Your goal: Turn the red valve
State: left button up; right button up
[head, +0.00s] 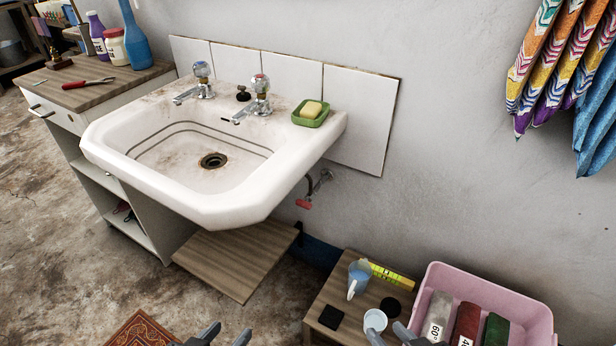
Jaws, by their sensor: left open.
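The red valve (304,203) is a small red handle on the wall pipe, below the right side of the white sink (240,205). It shows just past the sink's underside, with nothing in front of it. My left gripper (228,335) is at the bottom edge, below and left of the valve, open and empty. My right gripper (390,334) is at the bottom edge, below and right of the valve, its fingertips apart. Both grippers are well apart from the valve and mostly cut off by the frame.
A wooden board (238,265) lies under the sink. A low wooden stand (325,300) holds a blue jug (358,277), a white cup (375,321) and dark pieces. A pink crate (480,280) stands to its right. Towels (560,65) hang at upper right.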

aim_at(305, 204)
jog(key=k, duration=0.5)
jog(key=u, duration=1.05)
jog(key=i, duration=0.95)
jog(key=z, duration=2.5)
